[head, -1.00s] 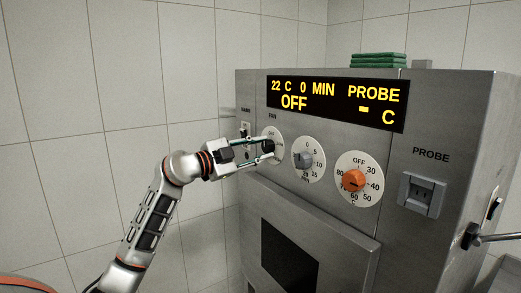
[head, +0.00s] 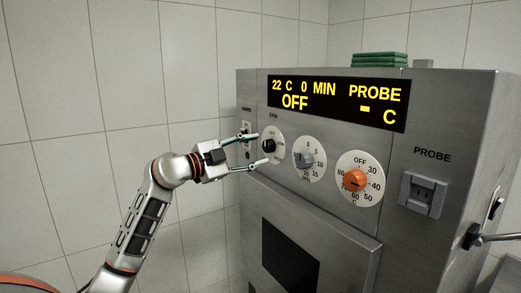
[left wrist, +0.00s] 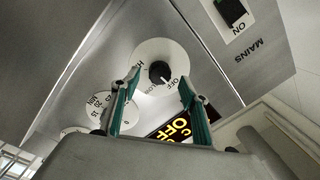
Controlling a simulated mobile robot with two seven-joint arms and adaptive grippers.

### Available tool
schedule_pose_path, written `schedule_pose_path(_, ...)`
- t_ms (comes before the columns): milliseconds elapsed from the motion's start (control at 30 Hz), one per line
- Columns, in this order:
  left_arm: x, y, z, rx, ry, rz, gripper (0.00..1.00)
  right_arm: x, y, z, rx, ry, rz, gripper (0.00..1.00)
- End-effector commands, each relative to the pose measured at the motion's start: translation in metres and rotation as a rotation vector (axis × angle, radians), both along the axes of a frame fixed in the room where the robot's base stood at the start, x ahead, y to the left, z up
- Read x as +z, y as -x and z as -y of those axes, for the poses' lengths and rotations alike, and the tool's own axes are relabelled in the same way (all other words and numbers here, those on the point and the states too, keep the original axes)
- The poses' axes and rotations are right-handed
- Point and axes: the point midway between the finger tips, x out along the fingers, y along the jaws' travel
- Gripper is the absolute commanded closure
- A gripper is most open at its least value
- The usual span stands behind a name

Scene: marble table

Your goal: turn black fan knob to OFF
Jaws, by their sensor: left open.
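The black fan knob (head: 268,145) sits on a round white dial at the left of the steel panel. In the left wrist view the knob (left wrist: 159,70) shows a white mark that appears to point toward the OFF label of its dial (left wrist: 151,52). My left gripper (head: 262,148) is open, with its green-sided fingers spread above and below the knob in the head view. In the left wrist view the open gripper (left wrist: 160,78) has one finger on each side of the knob, apart from it. My right gripper is not in view.
A grey timer knob (head: 305,160) and an orange temperature knob (head: 355,180) stand to the right. The mains switch (head: 246,140) is close to the left of the fan dial. The display (head: 338,103) reads OFF. A probe socket (head: 423,194) is farther right.

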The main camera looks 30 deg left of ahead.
Motion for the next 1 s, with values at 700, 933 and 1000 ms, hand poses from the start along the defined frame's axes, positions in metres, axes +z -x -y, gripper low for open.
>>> schedule_pose_path(700, -0.003, 0.088, -0.032, -0.001, 0.001, -0.001, 0.55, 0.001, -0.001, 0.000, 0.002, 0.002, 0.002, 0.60)
schedule_pose_path(933, -0.003, 0.088, -0.032, -0.001, 0.001, -0.001, 0.55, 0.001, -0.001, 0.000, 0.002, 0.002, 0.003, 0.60)
schedule_pose_path(1000, -0.003, 0.088, -0.032, -0.001, 0.001, -0.001, 0.55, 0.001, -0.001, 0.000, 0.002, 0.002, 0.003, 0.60)
